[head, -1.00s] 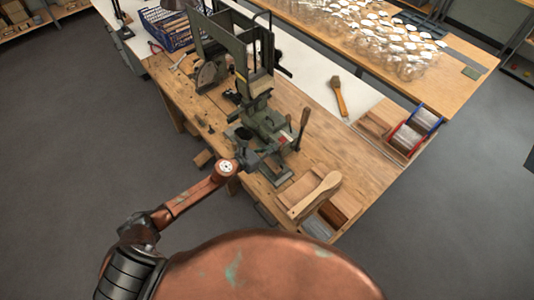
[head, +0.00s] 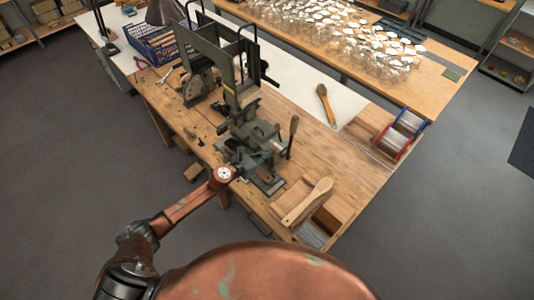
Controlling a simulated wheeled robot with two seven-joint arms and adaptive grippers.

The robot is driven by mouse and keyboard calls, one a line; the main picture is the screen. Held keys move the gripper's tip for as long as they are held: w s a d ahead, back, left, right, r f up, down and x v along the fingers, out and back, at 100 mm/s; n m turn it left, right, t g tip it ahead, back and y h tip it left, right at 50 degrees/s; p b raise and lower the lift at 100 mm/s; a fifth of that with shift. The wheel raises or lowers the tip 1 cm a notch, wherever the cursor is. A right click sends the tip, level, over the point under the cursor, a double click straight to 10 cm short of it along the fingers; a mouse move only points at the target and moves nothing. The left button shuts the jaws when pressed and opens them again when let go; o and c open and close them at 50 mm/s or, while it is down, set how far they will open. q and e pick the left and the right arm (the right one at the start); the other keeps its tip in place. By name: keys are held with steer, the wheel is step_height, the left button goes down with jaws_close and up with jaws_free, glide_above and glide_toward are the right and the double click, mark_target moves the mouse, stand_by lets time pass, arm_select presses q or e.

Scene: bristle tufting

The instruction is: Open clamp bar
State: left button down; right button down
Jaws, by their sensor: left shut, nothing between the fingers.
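The green tufting machine (head: 240,75) stands on the wooden bench in the head view. Its lower part carries a vise-like clamp (head: 262,135), with an upright wooden-handled lever (head: 292,128) on its right side. I cannot make out the clamp bar itself clearly. My left gripper (head: 258,160) is at the front of the clamp, over the machine's base; its fingers are shut with nothing seen between them. It overlaps the clamp's front in the picture, and I cannot tell whether they touch. My right gripper is out of view.
A wooden brush body (head: 307,201) lies at the front right of the bench (head: 345,155), by a bristle compartment (head: 312,234). A brush (head: 326,104) lies farther back. Spools with red and blue flanges (head: 402,130) stand right. A blue crate (head: 158,42) is at back left.

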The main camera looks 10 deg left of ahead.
arm_select(q)
steer(key=shift+w+d+r, duration=0.25)
steer(key=shift+d+r, duration=0.05)
steer(key=shift+r, duration=0.35)
step_height(320, 180, up, 9)
steer(key=s+a+p, duration=0.1)
steer(key=s+p, duration=0.1)
steer(key=p, duration=0.6)
steer(key=shift+a+f+p, duration=0.2)
steer(key=shift+a+p, duration=0.1)
steer(key=shift+p, duration=0.1)
steer(key=shift+a, duration=0.1)
